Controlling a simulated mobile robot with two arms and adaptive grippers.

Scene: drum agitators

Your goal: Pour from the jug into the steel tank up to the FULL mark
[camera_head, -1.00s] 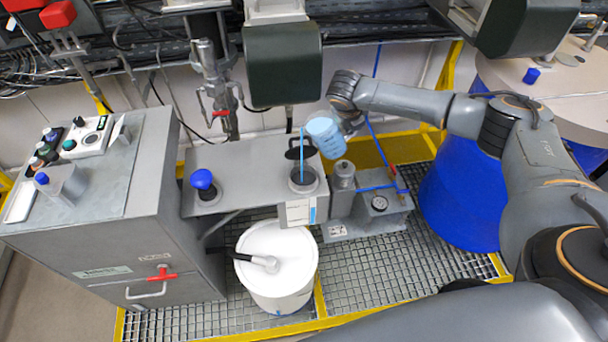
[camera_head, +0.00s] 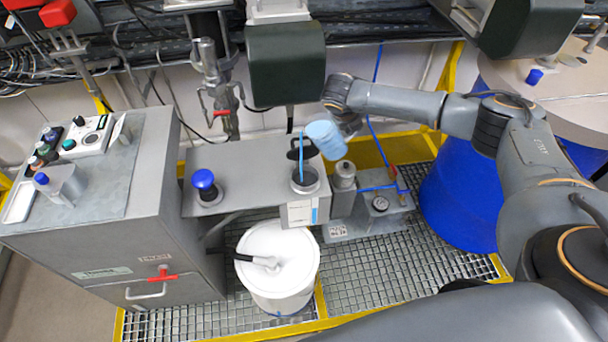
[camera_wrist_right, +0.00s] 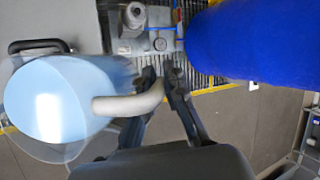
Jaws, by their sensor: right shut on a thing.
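The jug (camera_head: 325,139) is translucent and holds light blue liquid. It is tilted left, above and right of the round opening (camera_head: 305,180) of the steel tank (camera_head: 245,168). A thin blue line, apparently a stream, runs from near its lip into the opening. In the right wrist view the jug (camera_wrist_right: 60,100) shows a broad blue liquid surface and a pale handle (camera_wrist_right: 130,103). My right gripper (camera_wrist_right: 160,78) is shut on that handle. A white label (camera_head: 301,213) with a blue strip is on the tank's front; its marks are too small to read. My left gripper is out of view.
A black lid handle (camera_head: 301,149) stands behind the opening. A blue-capped knob (camera_head: 203,181) is on the tank's left. A metal cylinder (camera_head: 344,174) and a gauge (camera_head: 380,204) are close right. A white drum (camera_head: 277,255) stands in front; a blue drum (camera_head: 462,205) is right.

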